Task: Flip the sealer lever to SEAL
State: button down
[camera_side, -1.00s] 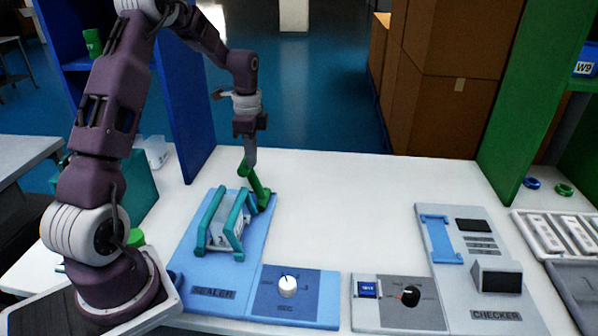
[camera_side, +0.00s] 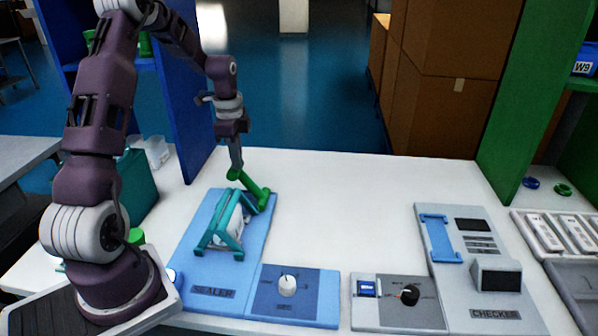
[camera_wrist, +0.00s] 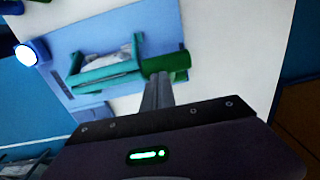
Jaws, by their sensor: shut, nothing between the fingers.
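The sealer (camera_side: 205,270) is a light blue base with a teal frame (camera_side: 234,236) holding a pale, whitish item. A green lever (camera_side: 262,196) is at its back right end, tilted, its upper end leaning to the left. My gripper (camera_side: 236,176) points down with its fingers shut and empty, at the upper left end of the green lever. In the wrist view the shut fingers (camera_wrist: 158,92) meet the green lever (camera_wrist: 166,66); they look in contact with it. The teal frame (camera_wrist: 105,72) lies just left of it there. I cannot read a SEAL mark.
A blue panel with a white knob (camera_side: 287,285) adjoins the sealer. A grey panel with a black knob (camera_side: 409,295) and the checker (camera_side: 497,313) stand to the right. A blue upright (camera_side: 192,110) rises behind left. The white table (camera_side: 340,200) is clear in the middle.

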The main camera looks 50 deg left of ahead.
jog(key=shift+s+a+f+g, duration=0.15)
jog(key=shift+s+a+f, duration=0.25)
jog(key=shift+s, duration=0.15)
jog(key=shift+s+a+f+g, duration=0.15)
jog(key=shift+s+a+f, duration=0.15)
jog(key=shift+s+a, duration=0.15)
jog(key=w+d+r, duration=0.3)
jog(key=w+d, duration=0.1)
jog(key=s+a+r, duration=0.5)
jog(key=a+r, duration=0.1)
jog(key=shift+s+r, duration=0.25)
jog(key=shift+s, duration=0.05)
jog(key=shift+d, duration=0.1)
